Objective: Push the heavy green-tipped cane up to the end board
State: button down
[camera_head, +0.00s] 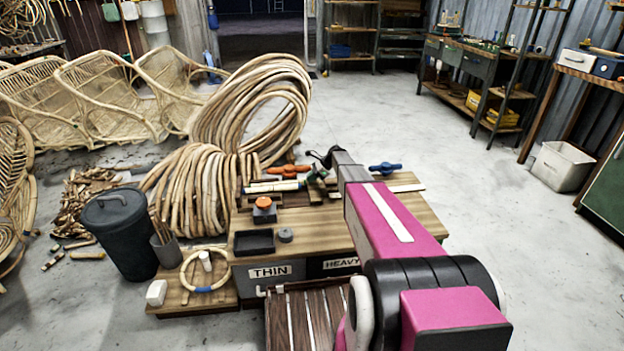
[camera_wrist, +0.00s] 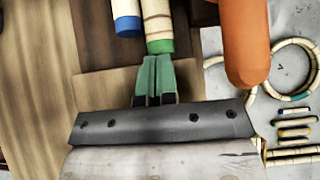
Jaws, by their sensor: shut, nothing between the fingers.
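The green-tipped cane (camera_wrist: 158,20) is a pale, jointed rod at the top of the wrist view, its green end towards me. My gripper (camera_wrist: 152,60) is shut and empty, its green fingertips right at that green end; I cannot tell whether they touch. A blue-tipped cane (camera_wrist: 127,18) lies parallel, just left of it. In the head view, pale canes (camera_head: 273,187) lie on the wooden bench (camera_head: 335,215), their tip colours too small to tell. I cannot make out the end board for sure.
An orange clamp handle (camera_wrist: 245,40) stands close right of the fingers. A blue clamp (camera_head: 385,168) is at the bench's back right. A black tray (camera_head: 254,242) and an orange-topped block (camera_head: 264,210) stand at the left. Large cane coils (camera_head: 250,110) rise behind.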

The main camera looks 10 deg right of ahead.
aim_at(304, 180)
jog(key=a, duration=0.3)
jog(key=shift+a, duration=0.2)
jog(key=v, duration=1.1)
